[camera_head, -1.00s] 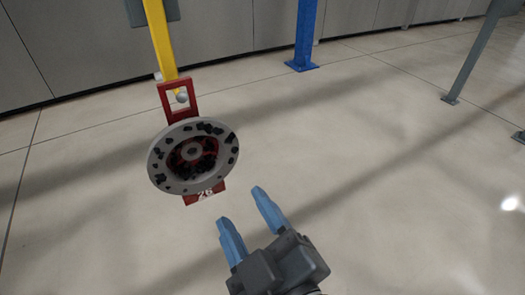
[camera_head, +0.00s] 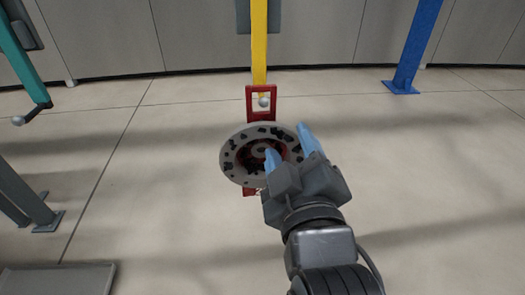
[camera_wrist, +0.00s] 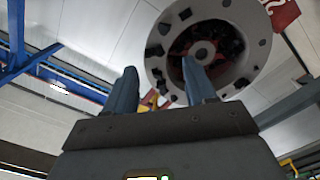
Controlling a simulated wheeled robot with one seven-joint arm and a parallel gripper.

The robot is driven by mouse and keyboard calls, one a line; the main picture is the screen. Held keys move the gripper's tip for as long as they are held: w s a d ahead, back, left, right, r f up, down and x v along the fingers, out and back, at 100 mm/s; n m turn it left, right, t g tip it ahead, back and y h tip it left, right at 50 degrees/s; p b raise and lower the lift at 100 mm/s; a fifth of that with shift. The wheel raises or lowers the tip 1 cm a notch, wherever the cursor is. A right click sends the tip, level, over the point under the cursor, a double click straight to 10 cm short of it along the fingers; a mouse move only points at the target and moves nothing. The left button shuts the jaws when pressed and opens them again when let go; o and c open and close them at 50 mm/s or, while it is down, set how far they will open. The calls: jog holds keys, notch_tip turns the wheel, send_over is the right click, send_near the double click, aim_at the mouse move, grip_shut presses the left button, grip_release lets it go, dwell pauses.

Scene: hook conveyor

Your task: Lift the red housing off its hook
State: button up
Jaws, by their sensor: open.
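The red housing (camera_head: 261,92) hangs from the ball-ended tip of a yellow hook (camera_head: 259,45). A round grey flange (camera_head: 231,160) with dark lugs around its face is fixed to its front. My gripper (camera_head: 289,142) is open and empty, with blue fingers pointing up toward the flange. In the head view the fingers overlap the flange's right side and hide part of it. In the wrist view the flange (camera_wrist: 243,75) is large, ahead of and above the fingertips (camera_wrist: 160,72). The fingers look apart from the housing, though exact depth is hard to tell.
A teal hanging hook (camera_head: 28,72) is at the upper left. A blue post (camera_head: 408,55) stands at the right rear, and a grey post (camera_head: 30,195) at the left. A grey platform edge (camera_head: 60,280) is at lower left. The floor between is clear.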

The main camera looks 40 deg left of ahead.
jog(key=shift+w+a, duration=0.45)
jog(key=shift+a, duration=0.05)
jog(key=shift+c, duration=0.2)
grip_shut()
jog(key=shift+r, duration=0.15)
